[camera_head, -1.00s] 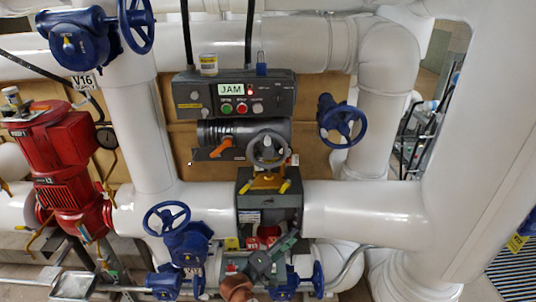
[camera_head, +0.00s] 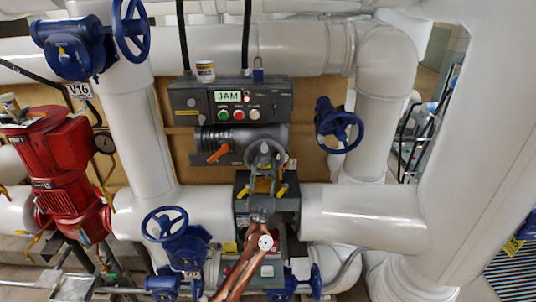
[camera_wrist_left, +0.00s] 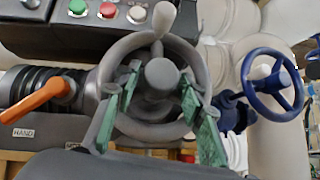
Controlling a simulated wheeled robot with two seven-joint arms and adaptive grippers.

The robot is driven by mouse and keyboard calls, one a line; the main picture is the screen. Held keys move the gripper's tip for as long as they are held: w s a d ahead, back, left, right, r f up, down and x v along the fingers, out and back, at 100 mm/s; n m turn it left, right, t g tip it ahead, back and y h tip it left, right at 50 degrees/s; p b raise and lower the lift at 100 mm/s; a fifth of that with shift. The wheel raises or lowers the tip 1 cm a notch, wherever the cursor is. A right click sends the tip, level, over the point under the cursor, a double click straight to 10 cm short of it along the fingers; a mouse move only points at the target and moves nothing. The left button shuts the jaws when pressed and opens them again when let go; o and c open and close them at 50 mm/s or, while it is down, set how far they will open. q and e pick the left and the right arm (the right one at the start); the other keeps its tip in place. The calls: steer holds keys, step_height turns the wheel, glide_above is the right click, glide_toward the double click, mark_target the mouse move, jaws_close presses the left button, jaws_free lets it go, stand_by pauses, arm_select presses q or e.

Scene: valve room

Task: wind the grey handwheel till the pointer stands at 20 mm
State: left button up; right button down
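The grey handwheel (camera_head: 264,153) is on the grey actuator (camera_head: 245,140) in the middle of the head view. It fills the middle of the left wrist view (camera_wrist_left: 160,75), with a pale knob (camera_wrist_left: 163,16) at the top of its rim. My left gripper (camera_head: 264,181) is just below the wheel. Its green-padded fingers (camera_wrist_left: 159,110) are apart, one on each side of the hub, and look empty. I cannot tell whether they touch the rim. I cannot make out the pointer or a millimetre scale. My right gripper is not in view.
The control box (camera_head: 230,98) above reads "JAM". An orange lever (camera_wrist_left: 40,95) marked "HAND" is left of the wheel. A blue handwheel (camera_head: 340,128) stands close on the right. White pipes (camera_head: 365,215) and a red pump (camera_head: 62,165) surround the spot.

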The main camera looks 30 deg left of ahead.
arm_select(q)
steer(key=shift+p+x, duration=0.35)
steer(key=shift+x, duration=0.8)
steer(key=shift+c, duration=0.7)
jaws_close()
